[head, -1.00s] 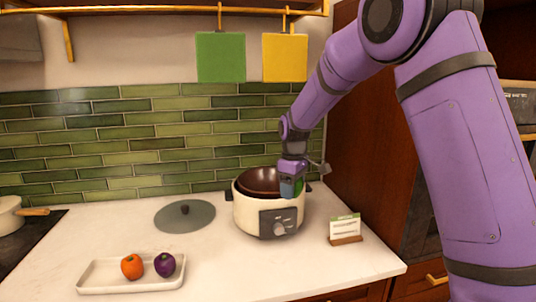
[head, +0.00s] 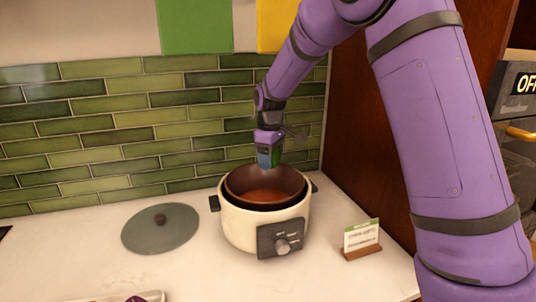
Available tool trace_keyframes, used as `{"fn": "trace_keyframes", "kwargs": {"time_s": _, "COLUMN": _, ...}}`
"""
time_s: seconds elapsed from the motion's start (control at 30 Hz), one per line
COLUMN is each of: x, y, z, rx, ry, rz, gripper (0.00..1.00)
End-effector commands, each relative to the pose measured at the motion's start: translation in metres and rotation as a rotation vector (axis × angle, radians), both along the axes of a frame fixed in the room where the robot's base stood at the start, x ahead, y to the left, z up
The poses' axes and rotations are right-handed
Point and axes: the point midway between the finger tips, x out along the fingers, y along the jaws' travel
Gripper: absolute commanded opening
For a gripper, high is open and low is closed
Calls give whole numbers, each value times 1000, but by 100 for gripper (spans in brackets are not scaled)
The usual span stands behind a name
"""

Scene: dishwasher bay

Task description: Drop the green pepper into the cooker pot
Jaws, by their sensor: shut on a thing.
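The cooker pot (head: 240,227) is cream-white with a dark control panel and a brown inner bowl (head: 265,180). It stands open on the white counter, in the middle of the head view. My gripper (head: 270,158) points down over the back part of the bowl's opening. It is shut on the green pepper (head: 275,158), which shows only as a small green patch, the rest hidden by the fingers. The pepper looks to be above the bowl; its exact height is hard to tell.
A grey-green lid (head: 160,235) with a dark knob lies left of the pot. A small card in a wooden stand (head: 362,240) is to the right. The purple vegetable (head: 135,298) and tray (head: 100,299) show at the bottom edge. A green tiled wall (head: 100,120) stands behind.

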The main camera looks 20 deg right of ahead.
Motion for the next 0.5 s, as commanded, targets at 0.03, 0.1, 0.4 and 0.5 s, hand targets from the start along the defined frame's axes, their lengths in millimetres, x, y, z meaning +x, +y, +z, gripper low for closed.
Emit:
{"fn": "trace_keyframes", "kwargs": {"time_s": 0.03, "x": 0, "y": 0, "z": -4, "rx": -1, "ry": 2, "rz": 0, "gripper": 37}}
{"fn": "trace_keyframes", "kwargs": {"time_s": 0.1, "x": 0, "y": 0, "z": -9, "rx": -1, "ry": 2, "rz": 1, "gripper": 37}}
{"fn": "trace_keyframes", "kwargs": {"time_s": 0.4, "x": 0, "y": 0, "z": -42, "rx": 0, "ry": 1, "rz": -1, "gripper": 37}}
{"fn": "trace_keyframes", "kwargs": {"time_s": 0.5, "x": 0, "y": 0, "z": -50, "rx": 0, "ry": 1, "rz": -1, "gripper": 37}}
